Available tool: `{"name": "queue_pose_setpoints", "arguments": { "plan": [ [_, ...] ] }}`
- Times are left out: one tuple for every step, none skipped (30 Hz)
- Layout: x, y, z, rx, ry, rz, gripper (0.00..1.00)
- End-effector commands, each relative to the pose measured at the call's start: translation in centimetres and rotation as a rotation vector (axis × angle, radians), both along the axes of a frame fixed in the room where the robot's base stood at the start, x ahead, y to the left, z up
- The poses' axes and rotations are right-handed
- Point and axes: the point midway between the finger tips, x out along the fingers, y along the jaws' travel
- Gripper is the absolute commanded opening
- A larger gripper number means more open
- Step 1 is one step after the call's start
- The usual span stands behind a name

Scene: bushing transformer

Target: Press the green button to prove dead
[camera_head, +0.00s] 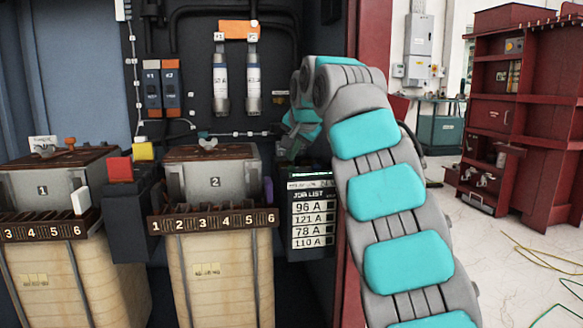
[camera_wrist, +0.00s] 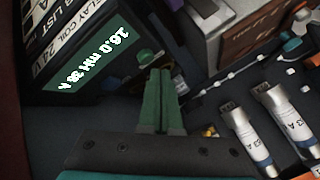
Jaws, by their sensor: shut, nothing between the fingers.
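I cannot pick out a green button in either view. My gripper (camera_wrist: 160,74) is shut and empty, with its dark green fingers side by side in the wrist view. In the head view my gripper (camera_head: 289,156) is small and partly hidden, just above the dark job-list box (camera_head: 297,255). In the wrist view the fingertips are beside that box's lit green display (camera_wrist: 105,55), which reads about 16.0 mH and 38 A. A small grey part (camera_wrist: 145,57) shows close to the fingertips; I cannot tell whether they touch it.
Box 2 (camera_head: 208,180) stands left of the job-list box, with a numbered terminal strip (camera_head: 213,221) in front. Red (camera_head: 120,168) and yellow (camera_head: 143,151) blocks sit between the two boxes. Two fuses (camera_head: 220,80) hang on the back panel. The floor at right is mostly open.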

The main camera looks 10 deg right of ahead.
Motion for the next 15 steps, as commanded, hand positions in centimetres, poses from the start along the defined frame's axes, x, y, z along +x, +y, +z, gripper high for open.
{"name": "queue_pose_setpoints", "arguments": {
  "plan": [
    [0.0, 0.0, 0.0, 0.0, 0.0, 0.0, 0.0],
    [-0.01, 0.0, 0.01, 0.0, 0.0, 0.0, 0.0],
    [-0.01, 0.01, 0.0, 0.0, 0.0, 0.0, 0.0],
    [-0.01, 0.01, -0.01, 0.0, 0.0, 0.0, 0.0],
    [0.0, 0.01, -0.02, 0.0, 0.0, 0.0, 0.0],
    [-0.01, 0.02, -0.08, 0.0, 0.0, 0.0, 0.0],
    [-0.02, 0.01, -0.14, 0.0, 0.0, 0.0, 0.0],
    [-0.02, 0.02, -0.22, 0.0, 0.0, 0.0, 0.0],
    [-0.04, 0.03, -0.34, 0.0, 0.0, 0.0, 0.0],
    [-0.05, 0.02, -0.45, 0.0, 0.0, 0.0, 0.0],
    [-0.07, 0.04, -0.55, 0.0, 0.0, 0.0, 0.0],
    [-0.08, 0.06, -0.69, 0.0, 0.001, 0.001, 0.0],
    [-0.09, 0.06, -0.77, 0.0, 0.001, 0.001, 0.0],
    [-0.08, 0.06, -0.82, 0.001, 0.001, 0.0, 0.0],
    [-0.07, 0.04, -0.87, 0.001, 0.001, 0.0, 0.0]
  ]
}}
